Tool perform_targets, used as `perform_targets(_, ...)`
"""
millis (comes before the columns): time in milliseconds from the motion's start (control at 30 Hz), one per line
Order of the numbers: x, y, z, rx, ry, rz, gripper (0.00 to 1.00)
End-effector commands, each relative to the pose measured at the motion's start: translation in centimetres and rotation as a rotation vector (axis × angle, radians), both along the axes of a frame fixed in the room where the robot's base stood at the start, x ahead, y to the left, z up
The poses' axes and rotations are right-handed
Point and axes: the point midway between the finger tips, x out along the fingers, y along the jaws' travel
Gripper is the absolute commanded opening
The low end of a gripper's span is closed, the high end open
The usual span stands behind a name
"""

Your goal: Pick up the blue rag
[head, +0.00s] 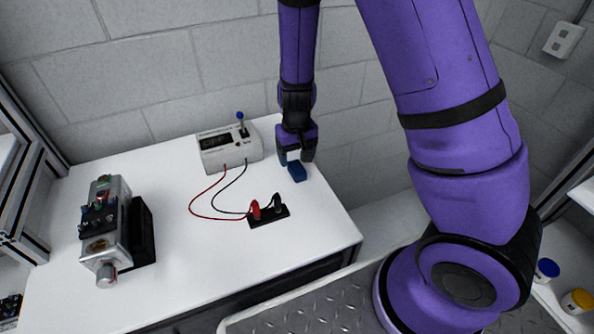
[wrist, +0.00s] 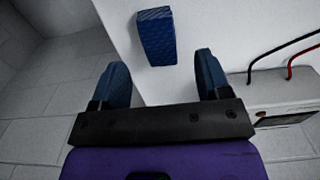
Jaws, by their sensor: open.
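The blue rag (head: 297,172) is a small folded block on the white table, near its right edge. In the wrist view the blue rag (wrist: 156,36) lies beyond the fingertips, a little left of the middle of the gap. My gripper (head: 296,158) is at the table's back right, just behind the rag. Its two fingers are spread with nothing between them, as the wrist view of my gripper (wrist: 159,72) shows. The rag is apart from the fingers in the wrist view.
A white meter box (head: 230,148) with a blue-topped lever stands left of my gripper. Red and black leads run to a black terminal block (head: 268,215) in front of the rag. A metal motor unit (head: 105,230) is at the left. The table (head: 180,280) is bare at front.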

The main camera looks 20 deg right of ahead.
Motion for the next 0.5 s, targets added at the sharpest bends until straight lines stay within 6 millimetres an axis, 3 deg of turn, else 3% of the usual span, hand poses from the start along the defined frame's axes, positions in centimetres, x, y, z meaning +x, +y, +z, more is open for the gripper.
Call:
perform_targets(300,-0.4,-0.1,-4.1,-0.001,0.003,-0.002,0.7)
perform_targets(500,-0.4,0.0,-4.8,0.0,0.001,-0.001,0.7)
